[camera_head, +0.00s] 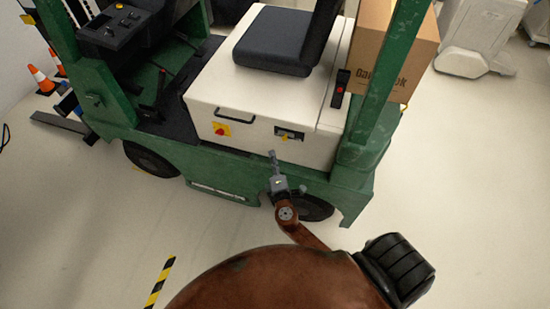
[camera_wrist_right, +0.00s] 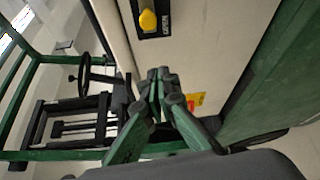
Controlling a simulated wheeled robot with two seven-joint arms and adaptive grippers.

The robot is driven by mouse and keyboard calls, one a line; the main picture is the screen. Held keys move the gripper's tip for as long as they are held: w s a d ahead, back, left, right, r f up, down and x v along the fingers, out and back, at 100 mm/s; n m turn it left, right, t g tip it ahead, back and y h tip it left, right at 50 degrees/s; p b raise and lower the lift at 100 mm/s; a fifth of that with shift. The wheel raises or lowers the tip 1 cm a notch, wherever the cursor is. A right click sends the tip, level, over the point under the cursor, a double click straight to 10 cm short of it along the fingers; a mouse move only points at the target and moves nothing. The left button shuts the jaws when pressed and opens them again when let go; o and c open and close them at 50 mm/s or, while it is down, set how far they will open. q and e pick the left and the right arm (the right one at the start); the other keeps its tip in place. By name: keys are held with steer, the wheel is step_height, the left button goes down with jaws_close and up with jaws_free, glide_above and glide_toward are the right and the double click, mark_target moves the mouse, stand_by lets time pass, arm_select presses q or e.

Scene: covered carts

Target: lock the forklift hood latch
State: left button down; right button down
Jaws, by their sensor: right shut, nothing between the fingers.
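The forklift's white hood (camera_head: 262,97) is down in the head view, with the dark seat on top. The hood latch (camera_head: 289,135) is a small dark plate with a yellow knob on the hood's side face. In the right wrist view the yellow latch knob (camera_wrist_right: 147,20) shows at the top edge, on a black plate with partly readable lettering. My right gripper (camera_head: 272,156) is just below and left of the latch, its fingers shut and empty. In the wrist view the right gripper (camera_wrist_right: 158,76) points toward the hood, apart from the knob. My left gripper is not in view.
A red button on a yellow plate (camera_head: 221,129) and a black handle (camera_head: 234,116) are on the hood left of the latch. A green post (camera_head: 385,85) rises at the right, before a cardboard box (camera_head: 398,45).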

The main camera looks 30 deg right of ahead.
mark_target(285, 137)
steer(key=x, duration=0.7)
steer(key=s+d, duration=0.1)
steer(key=s+d+p, duration=0.1)
steer(key=d, duration=0.1)
steer(key=shift+s+r, duration=0.3)
